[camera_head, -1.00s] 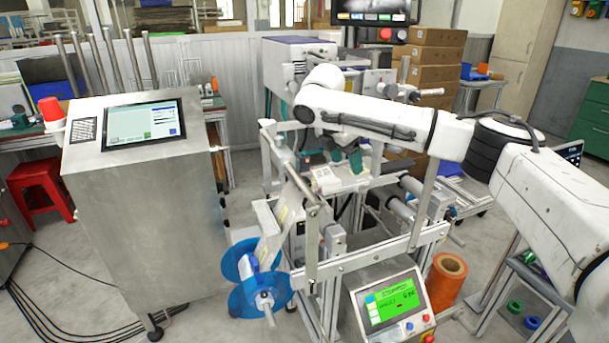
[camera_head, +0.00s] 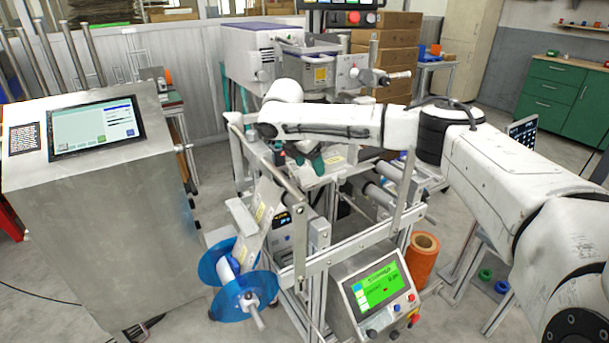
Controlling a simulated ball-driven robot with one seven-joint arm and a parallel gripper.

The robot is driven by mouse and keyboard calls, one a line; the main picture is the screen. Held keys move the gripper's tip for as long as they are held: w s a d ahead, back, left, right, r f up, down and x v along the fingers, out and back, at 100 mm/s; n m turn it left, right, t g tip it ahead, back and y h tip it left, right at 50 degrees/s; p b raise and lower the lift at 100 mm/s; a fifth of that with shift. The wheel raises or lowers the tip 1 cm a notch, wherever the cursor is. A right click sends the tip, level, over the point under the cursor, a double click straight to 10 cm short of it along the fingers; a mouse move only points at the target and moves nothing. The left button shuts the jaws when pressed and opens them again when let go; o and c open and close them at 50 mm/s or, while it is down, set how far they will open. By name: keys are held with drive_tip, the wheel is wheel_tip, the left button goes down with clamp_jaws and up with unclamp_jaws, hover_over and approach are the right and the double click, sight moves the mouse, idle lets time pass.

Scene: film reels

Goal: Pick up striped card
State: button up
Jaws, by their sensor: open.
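My gripper (camera_head: 297,160) points down below the white arm's wrist, with dark and green parts near its fingers, over the machine's middle platform. Its jaws are open and nothing shows held between them. A small pale flat piece (camera_head: 335,160) lies on the platform just right of the gripper; it is too small to tell whether it is the striped card. I cannot make out a clearly striped card elsewhere, and the gripper and frame bars hide part of the platform.
The machine's metal frame bars (camera_head: 352,247) surround the platform. A blue reel (camera_head: 213,264) is at its lower left, a green-screen panel (camera_head: 379,286) at its front, and an orange roll (camera_head: 422,262) at its right. A steel cabinet (camera_head: 110,235) with a screen stands left.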

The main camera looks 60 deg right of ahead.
sight(313, 172)
drive_tip(key=shift+x, duration=1.8)
drive_tip(key=shift+s, duration=0.1)
clamp_jaws()
